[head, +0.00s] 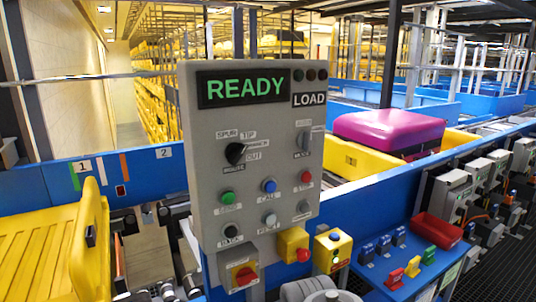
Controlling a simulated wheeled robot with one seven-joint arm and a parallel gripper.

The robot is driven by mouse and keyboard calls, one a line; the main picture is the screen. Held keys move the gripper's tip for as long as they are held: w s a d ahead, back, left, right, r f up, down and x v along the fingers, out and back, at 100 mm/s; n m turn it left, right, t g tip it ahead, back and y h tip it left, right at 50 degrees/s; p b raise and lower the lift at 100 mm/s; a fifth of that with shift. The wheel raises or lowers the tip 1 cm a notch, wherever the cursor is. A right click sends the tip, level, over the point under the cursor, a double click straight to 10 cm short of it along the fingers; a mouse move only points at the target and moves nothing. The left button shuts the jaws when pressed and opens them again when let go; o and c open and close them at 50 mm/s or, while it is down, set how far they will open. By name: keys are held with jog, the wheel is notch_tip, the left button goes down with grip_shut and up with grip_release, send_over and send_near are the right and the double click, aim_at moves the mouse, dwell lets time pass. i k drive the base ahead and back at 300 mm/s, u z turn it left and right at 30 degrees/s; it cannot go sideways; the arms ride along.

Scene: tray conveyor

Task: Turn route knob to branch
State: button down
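A grey control panel (199,130) stands upright in the middle of the head view. The black route knob (235,153) sits on its upper left part, with a small label below it that seems to read ROUTE. Labels around the knob include SPUR, TIP and OUT; another label at its upper right is too small to read surely. I cannot tell exactly which label the knob points at. The display (244,88) reads READY, and a sign beside it reads LOAD. Nothing covers the knob.
A grey mode knob (303,140) is right of the route knob. Green (227,197), blue (269,186) and red (306,177) buttons lie below. A red rotary switch (244,275) hangs underneath. A magenta case (390,131) lies in a yellow tray (351,160) behind.

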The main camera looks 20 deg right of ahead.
aim_at(233, 152)
jog(key=k, duration=1.2)
jog(key=u, duration=0.65)
jog(key=i, duration=0.85)
jog(key=u, duration=0.85)
